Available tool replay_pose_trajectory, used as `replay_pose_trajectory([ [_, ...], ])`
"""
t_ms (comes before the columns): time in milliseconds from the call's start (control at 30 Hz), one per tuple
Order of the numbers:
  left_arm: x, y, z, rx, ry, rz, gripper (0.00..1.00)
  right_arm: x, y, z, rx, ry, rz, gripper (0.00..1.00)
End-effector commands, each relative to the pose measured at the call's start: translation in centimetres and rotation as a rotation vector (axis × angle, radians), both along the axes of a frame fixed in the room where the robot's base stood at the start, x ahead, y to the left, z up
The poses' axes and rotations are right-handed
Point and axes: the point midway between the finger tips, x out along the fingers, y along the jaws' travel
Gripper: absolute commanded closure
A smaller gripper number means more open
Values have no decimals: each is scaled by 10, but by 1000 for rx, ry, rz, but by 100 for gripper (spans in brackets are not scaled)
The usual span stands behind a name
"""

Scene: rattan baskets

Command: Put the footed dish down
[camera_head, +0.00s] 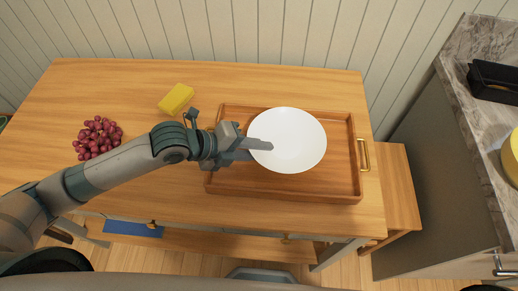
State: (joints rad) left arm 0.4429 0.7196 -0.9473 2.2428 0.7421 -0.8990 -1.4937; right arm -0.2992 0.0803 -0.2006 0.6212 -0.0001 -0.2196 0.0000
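The footed dish (296,138) is a round white dish seen from above, over the right half of a wooden tray (300,191). Its foot is hidden, and I cannot tell whether it touches the tray. My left gripper (262,147) comes in from the left and has the dish's left rim between its fingers. One finger lies over the white surface; the other is mostly hidden under the rim. The dish looks about level. My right gripper is not in view.
The tray has a raised rim and a brass handle (364,155) on the right. A yellow sponge-like block (176,98) and red grapes (98,138) lie on the wooden table (110,82) to the left. A marble counter (473,85) stands at the right.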

Motion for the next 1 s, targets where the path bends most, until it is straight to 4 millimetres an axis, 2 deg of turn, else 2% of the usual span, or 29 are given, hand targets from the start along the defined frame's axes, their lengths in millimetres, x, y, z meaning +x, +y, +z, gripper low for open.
replay_pose_trajectory([
  [367, -16, 34, 26, 3, -4, 0, 76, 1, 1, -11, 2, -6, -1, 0],
  [700, -34, 70, 57, 4, -3, 1, 76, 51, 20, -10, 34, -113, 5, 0],
  [833, -39, 78, 65, 2, -2, 0, 76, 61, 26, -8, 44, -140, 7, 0],
  [1000, -42, 82, 70, 0, -1, -1, 76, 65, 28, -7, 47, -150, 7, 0],
])
